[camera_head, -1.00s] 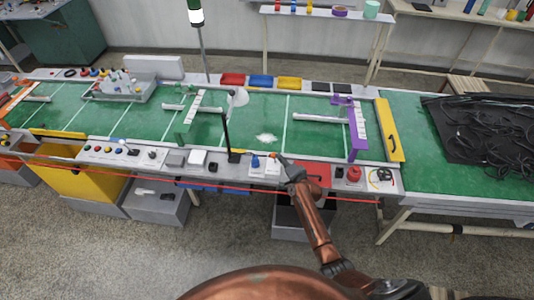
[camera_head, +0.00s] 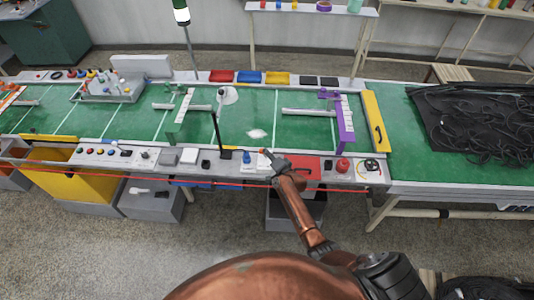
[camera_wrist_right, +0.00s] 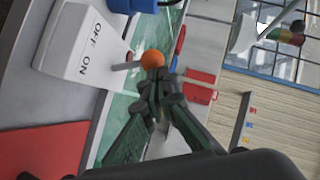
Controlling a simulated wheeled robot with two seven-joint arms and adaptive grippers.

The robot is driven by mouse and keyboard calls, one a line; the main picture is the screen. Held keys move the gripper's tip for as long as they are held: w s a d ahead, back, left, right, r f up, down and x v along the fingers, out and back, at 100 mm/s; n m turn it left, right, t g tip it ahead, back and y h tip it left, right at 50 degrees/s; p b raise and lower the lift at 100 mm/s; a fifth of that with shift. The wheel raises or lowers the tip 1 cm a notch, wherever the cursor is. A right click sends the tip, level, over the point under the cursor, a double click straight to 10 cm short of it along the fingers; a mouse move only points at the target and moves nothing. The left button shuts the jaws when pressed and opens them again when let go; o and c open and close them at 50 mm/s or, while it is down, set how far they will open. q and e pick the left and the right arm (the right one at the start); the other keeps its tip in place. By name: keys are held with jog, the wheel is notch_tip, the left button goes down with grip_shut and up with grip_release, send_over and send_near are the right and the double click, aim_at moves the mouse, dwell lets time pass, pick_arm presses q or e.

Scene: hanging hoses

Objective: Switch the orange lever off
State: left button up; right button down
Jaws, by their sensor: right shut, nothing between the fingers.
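The orange lever is a thin grey stem with an orange ball knob (camera_wrist_right: 152,60), rising from a white switch box (camera_wrist_right: 78,42) marked OFF and ON. In the right wrist view the stem comes out nearer the ON marking. In the head view the knob (camera_head: 263,151) is a tiny orange dot at the conveyor's near edge. My right gripper (camera_wrist_right: 166,84) is shut and empty, with its fingertips right by the knob. I cannot tell whether they touch it. It also shows in the head view (camera_head: 271,158). My left gripper is not in view.
A blue part (camera_head: 246,157) and a black post (camera_head: 218,133) stand left of the lever. A red panel (camera_head: 304,168) and red button (camera_head: 343,166) lie to the right. A purple arch (camera_head: 345,120) spans the green belt (camera_head: 297,130). A red cord runs along the front.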

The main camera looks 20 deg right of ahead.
jog(key=shift+s+d+r+p, duration=0.2)
jog(key=shift+d+r+p, duration=0.1)
jog(key=shift+d+r, duration=0.05)
jog(key=d+r+p+v, duration=0.1)
jog(key=v, duration=1.1)
jog(key=shift+w+d+r+p, duration=0.15)
jog(key=shift+w+d+p, duration=0.05)
jog(key=shift+d+p, duration=0.1)
